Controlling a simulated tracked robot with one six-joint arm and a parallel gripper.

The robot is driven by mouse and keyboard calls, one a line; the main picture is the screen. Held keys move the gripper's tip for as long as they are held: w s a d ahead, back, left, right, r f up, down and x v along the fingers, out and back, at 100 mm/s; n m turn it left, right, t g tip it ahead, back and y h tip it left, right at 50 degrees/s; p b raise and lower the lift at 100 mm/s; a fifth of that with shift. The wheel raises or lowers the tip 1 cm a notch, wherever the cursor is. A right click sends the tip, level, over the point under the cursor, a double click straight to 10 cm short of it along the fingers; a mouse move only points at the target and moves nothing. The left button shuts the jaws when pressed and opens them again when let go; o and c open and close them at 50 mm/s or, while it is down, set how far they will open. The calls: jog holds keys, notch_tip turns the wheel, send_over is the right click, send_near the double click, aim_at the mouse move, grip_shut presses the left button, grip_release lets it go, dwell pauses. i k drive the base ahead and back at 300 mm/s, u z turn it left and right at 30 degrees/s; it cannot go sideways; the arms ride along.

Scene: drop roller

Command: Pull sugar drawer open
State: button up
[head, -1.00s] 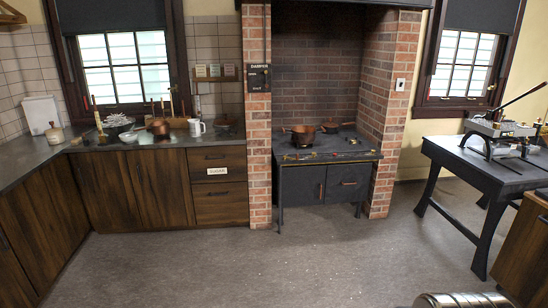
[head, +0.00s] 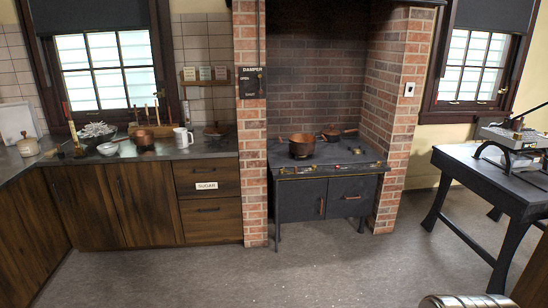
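The sugar drawer (head: 222,177) is the upper of two wooden drawers at the right end of the left counter, just left of the brick pillar. It carries a white label reading SUGAR (head: 206,186) and a dark handle near its top edge. Its front looks flush with the cabinet, so it appears shut. My gripper is not in the head view. A shiny ribbed metal cylinder shows at the bottom right edge; I cannot tell what it belongs to.
Below is a second drawer (head: 211,221). The counter (head: 200,150) holds a white mug (head: 183,138) and a copper pot (head: 144,139). A black stove (head: 325,200) stands right of the brick pillar (head: 250,130). A dark table (head: 500,180) is at right. The grey floor (head: 250,275) ahead is clear.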

aim_at(215, 177)
jog(key=u, duration=0.1)
jog(key=i, duration=1.5)
jog(key=u, duration=0.35)
jog(key=i, duration=0.7)
jog(key=u, duration=0.6)
jog(key=i, duration=0.8)
jog(key=u, duration=0.75)
jog(key=i, duration=0.95)
jog(key=u, duration=0.35)
